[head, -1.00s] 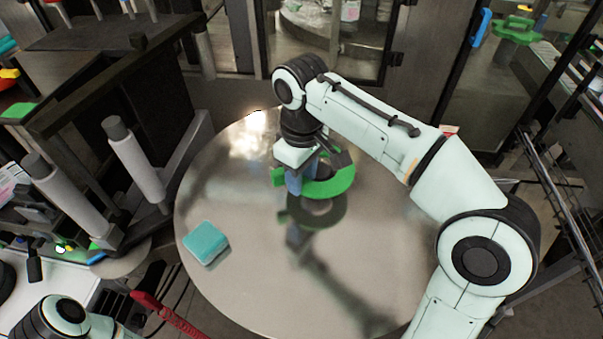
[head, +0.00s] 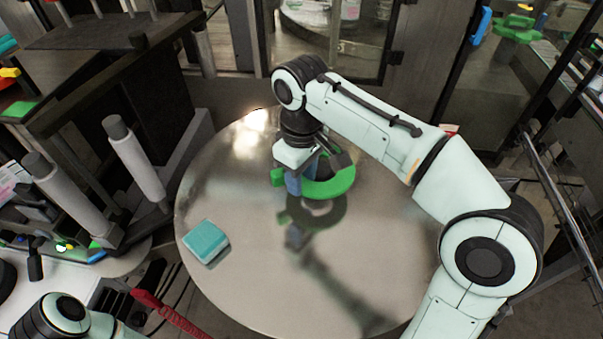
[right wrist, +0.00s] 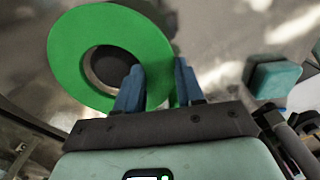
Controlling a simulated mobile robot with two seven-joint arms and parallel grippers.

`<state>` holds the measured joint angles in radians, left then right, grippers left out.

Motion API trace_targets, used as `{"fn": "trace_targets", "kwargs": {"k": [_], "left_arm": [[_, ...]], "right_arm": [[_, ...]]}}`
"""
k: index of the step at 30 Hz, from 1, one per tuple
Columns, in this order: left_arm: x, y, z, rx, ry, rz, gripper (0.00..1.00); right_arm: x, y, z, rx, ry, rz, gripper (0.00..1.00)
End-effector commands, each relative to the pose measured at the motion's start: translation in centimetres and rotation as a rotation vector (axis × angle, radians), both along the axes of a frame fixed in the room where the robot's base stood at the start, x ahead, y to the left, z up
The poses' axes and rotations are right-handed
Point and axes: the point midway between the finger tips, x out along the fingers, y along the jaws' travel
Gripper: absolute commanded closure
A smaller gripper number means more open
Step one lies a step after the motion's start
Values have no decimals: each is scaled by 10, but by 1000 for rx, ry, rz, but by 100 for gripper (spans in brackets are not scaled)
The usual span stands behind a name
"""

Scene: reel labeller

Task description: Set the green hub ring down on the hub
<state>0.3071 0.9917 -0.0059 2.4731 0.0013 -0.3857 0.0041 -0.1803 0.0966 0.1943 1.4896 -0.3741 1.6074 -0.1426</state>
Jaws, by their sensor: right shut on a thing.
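The green hub ring (head: 340,184) is held flat by my right gripper (head: 297,180) over the round metal table. A dark ring-shaped shadow or reflection lies on the table just in front of it. In the right wrist view the green hub ring (right wrist: 75,62) shows whole at upper left, with the blue fingers of my right gripper (right wrist: 157,84) shut on its near side. Through its hole I see a dark round patch, perhaps the hub; I cannot tell, nor whether the ring touches it. My left gripper is out of view.
The round metal table (head: 240,270) is mostly bare. A teal block (head: 206,242) lies at its left, clear of the ring. Grey rollers (head: 134,158) on a dark machine stand to the left. A glazed door (head: 335,45) is behind, and a metal rack (head: 560,200) is at right.

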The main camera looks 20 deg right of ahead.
Motion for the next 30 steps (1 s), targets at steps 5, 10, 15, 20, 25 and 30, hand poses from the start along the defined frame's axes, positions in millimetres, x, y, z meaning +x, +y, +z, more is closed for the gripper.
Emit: {"fn": "trace_targets", "kwargs": {"k": [5, 10, 15, 20, 25, 30], "left_arm": [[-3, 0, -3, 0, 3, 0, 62], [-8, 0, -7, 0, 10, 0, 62], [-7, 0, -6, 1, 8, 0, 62], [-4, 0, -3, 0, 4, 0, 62], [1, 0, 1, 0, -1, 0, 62], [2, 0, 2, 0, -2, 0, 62]], "right_arm": [[0, 0, -4, 0, 0, 0, 97], [-1, 0, -11, 0, 1, 0, 97], [0, 0, -10, 0, 0, 0, 97], [1, -1, -7, 0, -1, -1, 97], [1, -3, -4, 0, -2, -1, 97], [1, -4, -3, 0, -2, -1, 97]]}}
